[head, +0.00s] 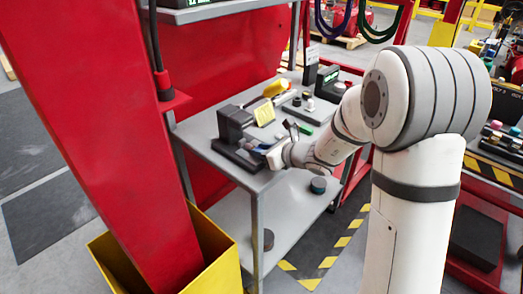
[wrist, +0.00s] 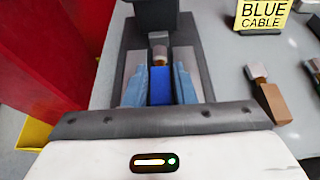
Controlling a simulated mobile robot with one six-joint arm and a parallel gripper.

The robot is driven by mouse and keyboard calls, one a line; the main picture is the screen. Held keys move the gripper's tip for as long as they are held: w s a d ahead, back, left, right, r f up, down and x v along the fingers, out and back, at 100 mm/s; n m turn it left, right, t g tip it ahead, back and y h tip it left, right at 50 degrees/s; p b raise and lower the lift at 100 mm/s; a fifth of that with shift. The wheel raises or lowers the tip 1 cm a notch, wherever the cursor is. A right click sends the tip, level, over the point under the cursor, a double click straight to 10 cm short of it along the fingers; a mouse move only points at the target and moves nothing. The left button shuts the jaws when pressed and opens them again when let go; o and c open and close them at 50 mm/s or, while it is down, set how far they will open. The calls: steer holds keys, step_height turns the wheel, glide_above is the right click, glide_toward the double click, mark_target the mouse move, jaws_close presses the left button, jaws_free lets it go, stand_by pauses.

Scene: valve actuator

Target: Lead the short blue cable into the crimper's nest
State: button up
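The crimper (head: 232,124) is a dark upright block on a dark base on the grey table. In the wrist view its block (wrist: 155,12) is at the top, with the dark base (wrist: 203,68) running toward me. The short blue cable (wrist: 160,86) lies lengthwise between my gripper's fingers (wrist: 160,80), its metallic, brownish end (wrist: 158,48) pointing at the block. The fingers appear shut on the cable's sides. In the head view my gripper (head: 262,149) is low beside the crimper. Whether the end sits inside the nest is not clear.
A yellow "BLUE CABLE" sign (wrist: 263,15) stands right of the crimper. A brown piece with a pale tip (wrist: 268,95) lies on the table to the right. A yellow-handled tool (head: 277,88) is behind. A red post (head: 100,130) stands at the left.

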steer(key=v, duration=0.7)
steer(key=shift+s+d+r, duration=0.2)
steer(key=shift+s+d, duration=0.05)
steer(key=shift+s, duration=0.05)
steer(key=shift+c, duration=0.3)
